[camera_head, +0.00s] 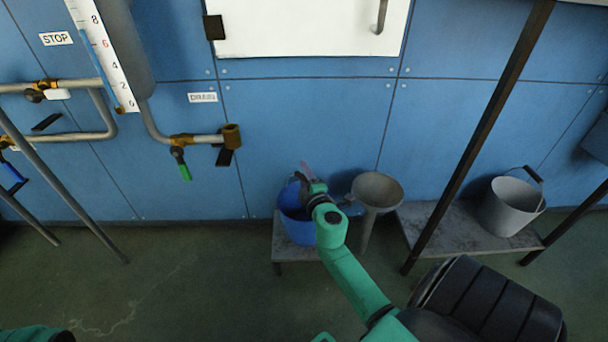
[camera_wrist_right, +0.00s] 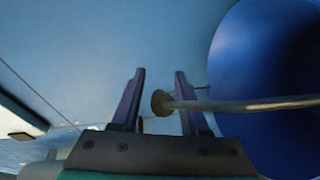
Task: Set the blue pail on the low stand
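The blue pail (camera_head: 298,228) stands upright on a low grey stand (camera_head: 292,251) against the wall in the head view. Its blue side (camera_wrist_right: 265,75) fills the right of the right wrist view. A thin handle rod (camera_wrist_right: 250,104) with a brown round end crosses one finger and ends in the gap between the fingers. My right gripper (camera_head: 304,174) is at the pail's upper rim. In the wrist view its two dark fingers (camera_wrist_right: 159,100) are apart; I cannot tell whether they touch the handle. My left gripper is not in view.
A grey funnel (camera_head: 377,189) stands just right of the blue pail. A grey pail (camera_head: 512,207) sits on another low stand (camera_head: 436,229) at right, with a dark slanted post (camera_head: 470,150) before it. Pipes and a drain valve (camera_head: 231,137) are on the wall left.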

